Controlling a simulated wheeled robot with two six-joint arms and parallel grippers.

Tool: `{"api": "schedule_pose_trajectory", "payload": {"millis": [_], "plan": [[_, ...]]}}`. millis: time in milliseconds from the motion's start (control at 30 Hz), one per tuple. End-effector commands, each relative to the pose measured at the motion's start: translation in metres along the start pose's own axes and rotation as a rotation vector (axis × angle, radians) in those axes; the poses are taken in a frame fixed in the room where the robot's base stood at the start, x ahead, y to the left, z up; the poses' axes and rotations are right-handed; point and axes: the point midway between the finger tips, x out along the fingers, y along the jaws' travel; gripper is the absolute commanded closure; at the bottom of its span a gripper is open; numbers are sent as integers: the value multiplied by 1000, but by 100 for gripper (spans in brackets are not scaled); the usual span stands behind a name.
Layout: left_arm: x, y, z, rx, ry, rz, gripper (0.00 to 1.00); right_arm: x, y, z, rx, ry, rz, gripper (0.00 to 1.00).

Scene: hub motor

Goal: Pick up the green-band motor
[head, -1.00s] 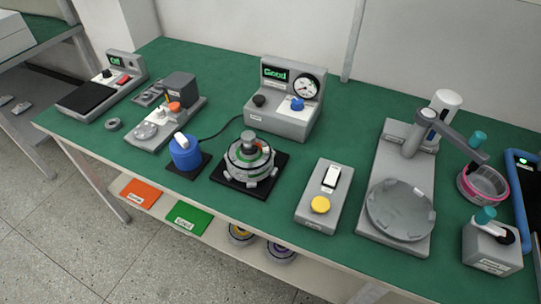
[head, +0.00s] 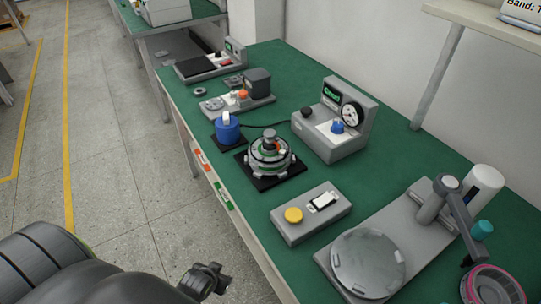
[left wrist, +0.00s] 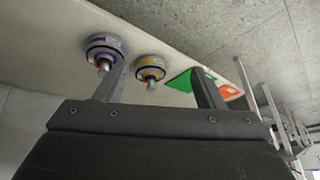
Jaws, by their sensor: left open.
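The green-band motor (head: 269,152), a round grey motor with a green ring and a shaft on top, sits upright on a black square pad (head: 262,181) on the green bench. My left arm comes in low at the left in the head view, and the dark part at its end (head: 206,279) is in front of the bench, well below and apart from the motor. In the left wrist view my left gripper (left wrist: 160,70) is open, with nothing between its fingers. That view shows a purple-band motor (left wrist: 104,50) and a yellow-band motor (left wrist: 150,70) on the lower shelf. My right gripper is out of view.
A blue cylinder (head: 227,130) stands left of the motor. A gauge box (head: 336,130) is behind it, and a yellow-button box (head: 310,212) in front right. A round-plate stand (head: 368,262) is further right. The floor (head: 120,150) left of the bench is clear.

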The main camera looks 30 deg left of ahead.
Motion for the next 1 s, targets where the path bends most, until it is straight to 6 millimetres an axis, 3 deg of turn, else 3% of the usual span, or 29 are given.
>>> {"api": "schedule_pose_trajectory", "payload": {"millis": [33,200,300,533,567,600,800,1000], "plan": [[-20,-2,-24,-1,37,-2,38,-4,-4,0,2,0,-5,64],[-84,-4,-86,-8,138,-4,38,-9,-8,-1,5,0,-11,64],[-122,-5,-113,-11,190,-4,38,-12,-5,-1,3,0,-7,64],[-201,-6,-155,-15,295,-3,38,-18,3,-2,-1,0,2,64],[-212,-5,-164,-17,328,-1,38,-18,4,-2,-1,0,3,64],[-226,-4,-191,-24,424,9,38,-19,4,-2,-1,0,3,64],[-248,2,-260,-52,706,54,38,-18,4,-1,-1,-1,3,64],[-268,6,-296,-65,868,89,38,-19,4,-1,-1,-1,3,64]]}}
